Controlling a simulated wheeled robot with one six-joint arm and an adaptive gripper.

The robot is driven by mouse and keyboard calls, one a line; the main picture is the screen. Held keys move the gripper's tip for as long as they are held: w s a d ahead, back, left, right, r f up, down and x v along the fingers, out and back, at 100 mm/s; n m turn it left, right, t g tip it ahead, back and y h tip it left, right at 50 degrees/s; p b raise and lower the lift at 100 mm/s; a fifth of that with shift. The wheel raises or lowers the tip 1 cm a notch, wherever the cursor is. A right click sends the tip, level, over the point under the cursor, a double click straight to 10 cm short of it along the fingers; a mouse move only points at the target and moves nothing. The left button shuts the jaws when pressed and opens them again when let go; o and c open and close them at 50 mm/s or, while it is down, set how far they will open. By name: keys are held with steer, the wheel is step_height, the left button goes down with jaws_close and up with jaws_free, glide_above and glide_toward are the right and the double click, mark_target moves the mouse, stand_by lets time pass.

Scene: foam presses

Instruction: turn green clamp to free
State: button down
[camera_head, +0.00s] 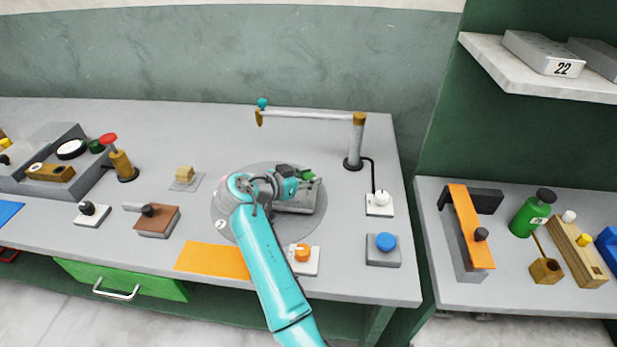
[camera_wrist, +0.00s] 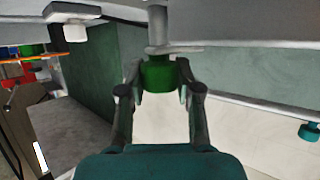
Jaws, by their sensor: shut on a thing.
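The green clamp (camera_wrist: 158,74) is a short green cylinder below a grey post in the wrist view. Both fingers of my gripper (camera_wrist: 160,88) are closed on its sides. In the head view the green clamp (camera_head: 309,174) shows only as a small patch beside my gripper (camera_head: 302,177). It sits above a grey metal block (camera_head: 300,201) on a round grey plate (camera_head: 226,206). My arm and gripper hide part of the block and plate, and how far the clamp is turned cannot be told.
A jointed lamp-like stand (camera_head: 357,140) rises behind on the right. Near my arm are an orange knob (camera_head: 303,253), an orange mat (camera_head: 212,260) and a blue button box (camera_head: 384,250). A brown block (camera_head: 152,220) is to the left.

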steer(key=shift+m+g+h, duration=1.1)
steer(key=shift+m+g, duration=0.4)
steer(key=shift+m, duration=0.1)
steer(key=shift+f, duration=0.1)
steer(key=c, duration=0.8)
jaws_free()
steer(key=shift+o, duration=0.2)
steer(key=v, duration=1.2)
steer(key=shift+w+a+f, duration=0.1)
steer(key=shift+w+a, duration=0.05)
